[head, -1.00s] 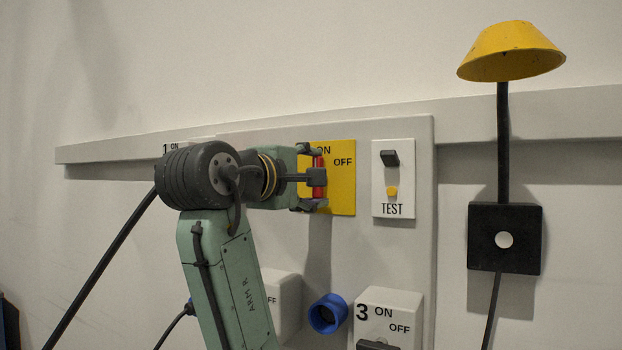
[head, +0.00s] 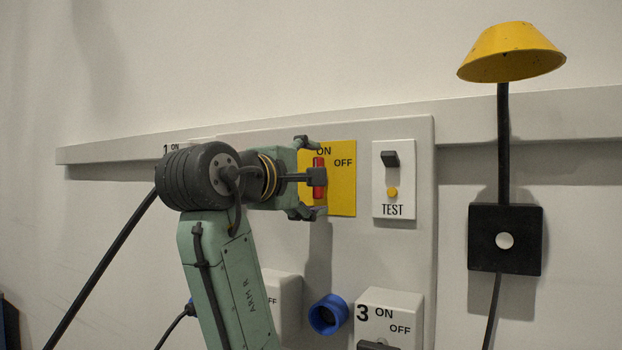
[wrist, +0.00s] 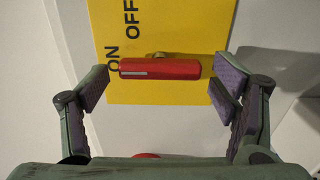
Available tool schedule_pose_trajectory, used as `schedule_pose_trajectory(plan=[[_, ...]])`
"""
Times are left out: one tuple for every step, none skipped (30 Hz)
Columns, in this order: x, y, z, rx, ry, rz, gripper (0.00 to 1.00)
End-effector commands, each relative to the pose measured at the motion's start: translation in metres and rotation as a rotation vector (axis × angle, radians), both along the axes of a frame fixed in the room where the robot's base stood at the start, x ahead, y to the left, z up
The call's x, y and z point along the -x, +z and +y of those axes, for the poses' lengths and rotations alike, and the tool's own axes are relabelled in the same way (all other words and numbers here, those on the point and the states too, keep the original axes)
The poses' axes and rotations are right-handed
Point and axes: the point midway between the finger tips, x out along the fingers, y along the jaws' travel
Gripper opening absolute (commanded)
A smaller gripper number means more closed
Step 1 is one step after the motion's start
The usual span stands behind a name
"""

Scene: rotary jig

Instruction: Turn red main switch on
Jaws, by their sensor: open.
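The red main switch (head: 319,178) is a red bar handle on a yellow plate (head: 343,195) marked ON and OFF. In the head view the handle stands upright, its top end just below the ON label, and is partly hidden by my gripper (head: 313,178). In the wrist view the red handle (wrist: 160,69) lies across the picture with one end by the ON label. My gripper (wrist: 160,90) is open, with one finger beyond each end of the handle and visible gaps to both ends.
A white TEST panel (head: 393,205) with a dark toggle is right of the plate. Below are a blue socket (head: 328,315) and a white switch box marked 3 (head: 405,300). A yellow lamp (head: 510,52) stands at the right above a black box (head: 490,255).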

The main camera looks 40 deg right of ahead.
Motion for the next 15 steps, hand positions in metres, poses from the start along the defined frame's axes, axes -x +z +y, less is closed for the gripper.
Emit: schedule_pose_trajectory(plan=[[0.0,0.0,0.0,0.0,0.0,0.0,0.8],[0.0,0.0,0.0,0.0,0.0,0.0,0.8],[0.0,0.0,0.0,0.0,0.0,-0.001,0.8],[0.0,0.0,0.001,0.0,0.0,-0.001,0.8],[0.001,0.0,0.002,0.0,0.0,-0.001,0.8],[0.002,0.0,0.005,0.0,0.0,-0.001,0.8],[0.003,0.0,0.007,0.001,0.0,-0.001,0.8],[0.004,0.001,0.011,0.001,0.001,-0.002,0.8],[0.007,0.001,0.017,0.003,0.001,-0.003,0.8],[0.008,0.001,0.022,0.002,0.001,-0.003,0.8],[0.011,0.001,0.027,0.003,0.002,-0.003,0.8],[0.014,0.001,0.035,0.004,0.002,-0.004,0.8],[0.017,0.001,0.041,0.004,0.002,-0.004,0.8],[0.02,0.001,0.048,0.003,0.002,-0.004,0.8],[0.023,0.001,0.057,0.003,0.001,-0.002,0.8]])
